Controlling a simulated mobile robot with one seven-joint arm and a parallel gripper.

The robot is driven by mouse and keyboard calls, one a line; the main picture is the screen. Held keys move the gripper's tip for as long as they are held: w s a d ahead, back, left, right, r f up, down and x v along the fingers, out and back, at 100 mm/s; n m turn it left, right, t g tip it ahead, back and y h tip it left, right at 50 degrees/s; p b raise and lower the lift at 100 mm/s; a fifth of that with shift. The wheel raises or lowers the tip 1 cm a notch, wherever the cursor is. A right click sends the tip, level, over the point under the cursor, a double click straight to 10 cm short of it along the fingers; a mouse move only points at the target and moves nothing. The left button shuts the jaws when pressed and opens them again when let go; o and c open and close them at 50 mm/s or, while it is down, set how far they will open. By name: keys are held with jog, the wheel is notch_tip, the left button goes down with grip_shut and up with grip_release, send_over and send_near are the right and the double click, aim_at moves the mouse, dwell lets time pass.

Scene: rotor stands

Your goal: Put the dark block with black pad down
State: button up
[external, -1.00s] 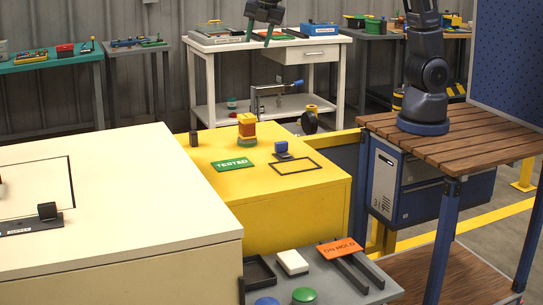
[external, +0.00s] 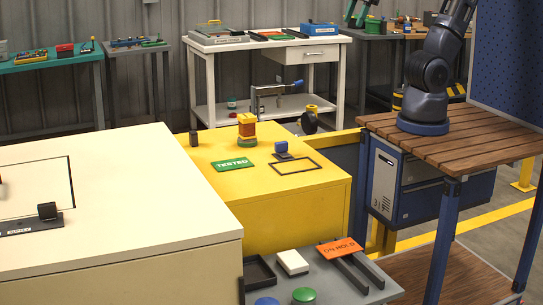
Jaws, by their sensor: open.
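A small dark upright block (external: 193,138) stands at the back left of the yellow table (external: 290,215). Another dark block (external: 47,211) sits on a grey labelled base on the cream table at the left. I cannot tell which of these is the block with the black pad; no pad is clearly seen. My gripper is far from both.
A grey surface in front holds an orange sign (external: 339,248).

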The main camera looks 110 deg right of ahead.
jog(key=s+a+f+m, duration=0.1)
jog(key=s+f+m, duration=0.1)
jog(key=s, duration=0.5)
jog(key=shift+f+t+y, duration=0.25)
jog(key=shift+t+y, duration=0.05)
jog(key=shift+y, duration=0.1)
dwell(0.7)
